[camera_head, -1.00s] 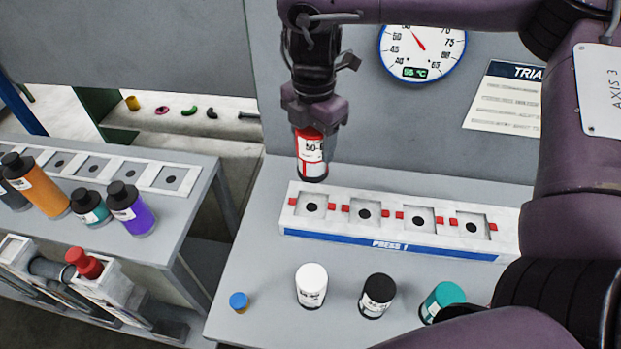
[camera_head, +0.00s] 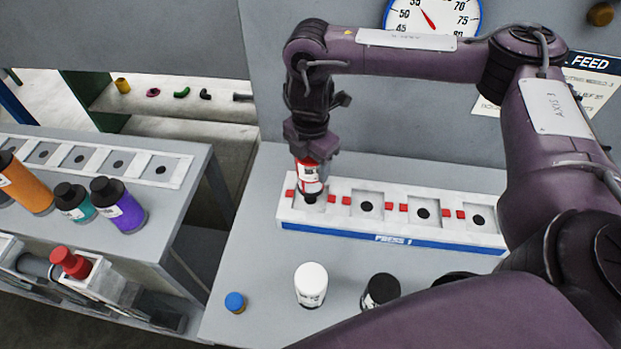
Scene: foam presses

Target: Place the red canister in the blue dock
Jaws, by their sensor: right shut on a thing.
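The red canister (camera_head: 311,177) has a white label and a black lower end pointing down. It stands nearly upright at the leftmost socket of the dock (camera_head: 390,240), a white block with a blue front strip reading PRESS 1. The canister's black end is over or in that socket; I cannot tell if it touches the bottom. My right gripper (camera_head: 312,153) is shut on the canister's upper part from above. The other sockets of the dock are empty. My left gripper is not in view.
A white canister (camera_head: 311,284), a black one (camera_head: 380,291) and a blue cap (camera_head: 235,302) stand in front of the dock. My right arm hides part of the table's right side. A side bench (camera_head: 185,215) holds several canisters. A wall rises behind the dock.

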